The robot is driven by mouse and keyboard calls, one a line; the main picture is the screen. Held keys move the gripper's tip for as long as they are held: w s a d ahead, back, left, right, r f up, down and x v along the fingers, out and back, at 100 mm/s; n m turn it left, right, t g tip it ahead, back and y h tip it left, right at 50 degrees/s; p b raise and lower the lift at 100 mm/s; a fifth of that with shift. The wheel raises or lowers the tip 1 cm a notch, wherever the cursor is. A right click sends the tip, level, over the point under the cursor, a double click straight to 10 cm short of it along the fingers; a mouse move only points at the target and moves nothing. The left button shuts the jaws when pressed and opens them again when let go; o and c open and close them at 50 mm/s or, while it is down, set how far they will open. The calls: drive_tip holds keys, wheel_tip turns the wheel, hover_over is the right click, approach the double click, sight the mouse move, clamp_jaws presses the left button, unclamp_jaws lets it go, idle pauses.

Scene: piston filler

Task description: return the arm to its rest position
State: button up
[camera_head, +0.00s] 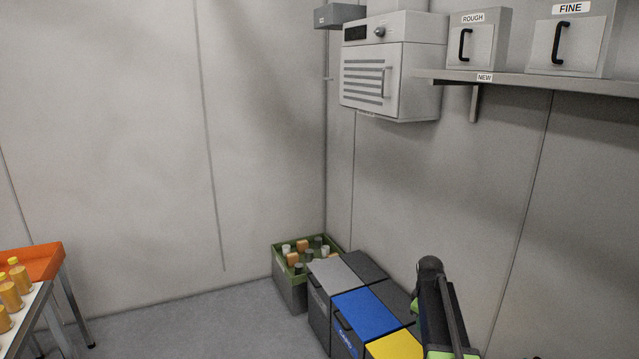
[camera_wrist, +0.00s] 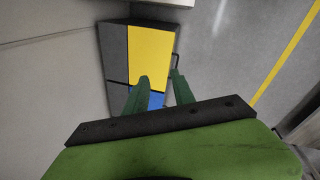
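My gripper (camera_wrist: 159,77) shows in the wrist view as two green fingers with a gap between them. It is open, and nothing is held in the gap. Below and beyond the fingers are the yellow bin lid (camera_wrist: 150,50) and part of the blue bin lid (camera_wrist: 156,100). In the head view my arm rises at the lower right, in front of the right wall and beside the bins. The fingers cannot be made out in that view.
Bins with grey, blue (camera_head: 366,312) and yellow (camera_head: 396,346) lids line the right wall. A green-rimmed crate (camera_head: 290,272) of bottles stands behind them. A shelf (camera_head: 540,82) and a wall unit (camera_head: 385,75) hang above. Floor between is clear.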

drive_tip(key=s+a, duration=0.4)
drive_tip(key=a, duration=0.3)
drive_tip(key=s+a, duration=0.4)
drive_tip(key=a, duration=0.3)
drive_tip(key=s+a+m+g+y, duration=0.1)
drive_tip(key=s+a+m, duration=0.5)
drive_tip(key=s, duration=0.6)
drive_tip(key=shift+a+f+m+g+y, duration=0.3)
drive_tip(key=shift+a+m+g, duration=0.15)
drive_tip(key=shift+m, duration=0.75)
drive_tip(key=shift+s+d, duration=0.1)
